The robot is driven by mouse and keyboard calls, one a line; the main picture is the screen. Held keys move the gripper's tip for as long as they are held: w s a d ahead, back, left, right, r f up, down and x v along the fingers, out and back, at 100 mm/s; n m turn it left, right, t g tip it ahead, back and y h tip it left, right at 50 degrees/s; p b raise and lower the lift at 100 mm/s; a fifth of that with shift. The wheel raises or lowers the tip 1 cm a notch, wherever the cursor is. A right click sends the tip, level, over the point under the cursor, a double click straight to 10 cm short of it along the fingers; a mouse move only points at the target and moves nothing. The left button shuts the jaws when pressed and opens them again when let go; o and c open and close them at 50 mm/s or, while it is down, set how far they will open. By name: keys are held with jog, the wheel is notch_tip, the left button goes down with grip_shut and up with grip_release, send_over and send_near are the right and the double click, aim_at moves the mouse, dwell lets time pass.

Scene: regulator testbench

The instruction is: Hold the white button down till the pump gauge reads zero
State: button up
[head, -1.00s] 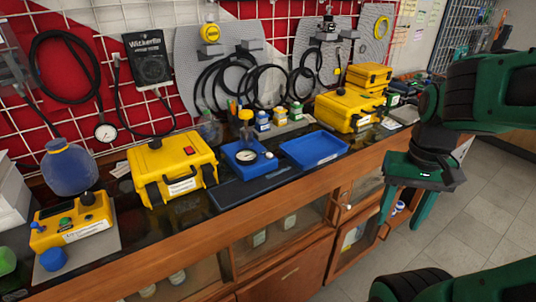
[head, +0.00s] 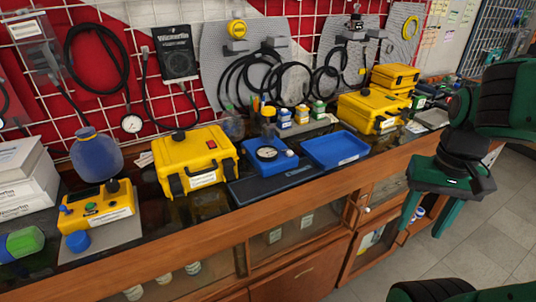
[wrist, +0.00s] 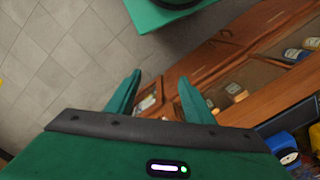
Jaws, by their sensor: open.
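The blue pump box (head: 262,168) stands on the dark bench top, with a round dial gauge (head: 267,154) on it. A small white button (head: 290,153) shows on the box at the right of the gauge. The gauge needle is too small to read. My gripper (head: 424,226) is open and empty at the right, in front of the bench, well apart from the button. In the wrist view my gripper's two fingers (wrist: 159,78) stand apart with nothing between them. A blue object with a gauge (wrist: 289,158) shows at that view's lower right.
A yellow case (head: 195,165) with a red switch stands left of the pump, and an empty blue tray (head: 335,150) right of it. Small bottles (head: 300,114) stand behind. Further left is a yellow box (head: 97,208) with knobs. Open floor (head: 480,225) lies at the right.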

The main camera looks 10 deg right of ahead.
dwell(0.3)
grip_shut()
dwell(1.6)
